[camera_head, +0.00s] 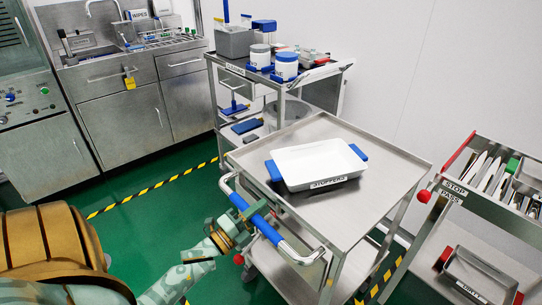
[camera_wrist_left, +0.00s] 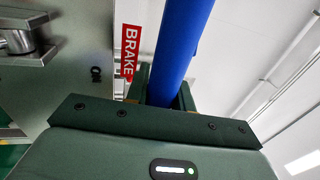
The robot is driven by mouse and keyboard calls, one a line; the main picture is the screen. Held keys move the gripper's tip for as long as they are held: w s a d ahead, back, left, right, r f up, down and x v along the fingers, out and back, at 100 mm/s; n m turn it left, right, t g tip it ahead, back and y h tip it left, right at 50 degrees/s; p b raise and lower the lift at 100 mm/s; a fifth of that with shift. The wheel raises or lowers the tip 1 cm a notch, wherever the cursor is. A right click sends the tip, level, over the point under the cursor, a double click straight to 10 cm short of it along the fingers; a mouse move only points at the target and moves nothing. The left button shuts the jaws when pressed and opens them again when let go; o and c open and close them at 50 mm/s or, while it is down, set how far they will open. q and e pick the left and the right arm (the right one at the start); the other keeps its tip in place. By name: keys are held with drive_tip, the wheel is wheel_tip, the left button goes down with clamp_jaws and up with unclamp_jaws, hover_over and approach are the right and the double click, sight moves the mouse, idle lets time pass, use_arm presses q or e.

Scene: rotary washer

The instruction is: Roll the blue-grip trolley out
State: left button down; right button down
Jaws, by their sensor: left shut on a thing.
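The blue-grip trolley (camera_head: 345,205) is a steel cart in the middle of the head view. Its push handle on the near left side has blue grip sleeves (camera_head: 238,202). My left gripper (camera_head: 250,216) is shut on the handle's blue grip. In the left wrist view the blue bar (camera_wrist_left: 185,45) runs up from between the jaws, beside a red BRAKE label (camera_wrist_left: 130,48). A white tray (camera_head: 318,163) with blue handles and a STOPPERS label sits on the trolley's top. My right gripper is not in view.
Another cart (camera_head: 235,67) with white tubs stands just behind. A STOP/PASS cart (camera_head: 500,240) with red knobs stands close on the right. Sink cabinets (camera_head: 130,115) line the back left. Green floor (camera_head: 150,225) is open to the left, crossed by yellow-black tape (camera_head: 140,192).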

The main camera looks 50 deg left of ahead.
use_arm(q)
drive_tip(key=v, duration=0.2)
drive_tip(key=shift+s+r, duration=0.15)
drive_tip(key=shift+s, duration=0.55)
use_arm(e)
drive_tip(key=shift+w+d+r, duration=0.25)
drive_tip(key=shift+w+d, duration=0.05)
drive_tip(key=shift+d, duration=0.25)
use_arm(q)
drive_tip(key=c, duration=1.2)
unclamp_jaws()
drive_tip(key=p+v, duration=0.1)
drive_tip(key=v, duration=1.5)
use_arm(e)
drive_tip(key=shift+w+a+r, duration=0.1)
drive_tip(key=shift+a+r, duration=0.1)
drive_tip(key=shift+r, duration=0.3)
use_arm(q)
drive_tip(key=shift+a, duration=0.1)
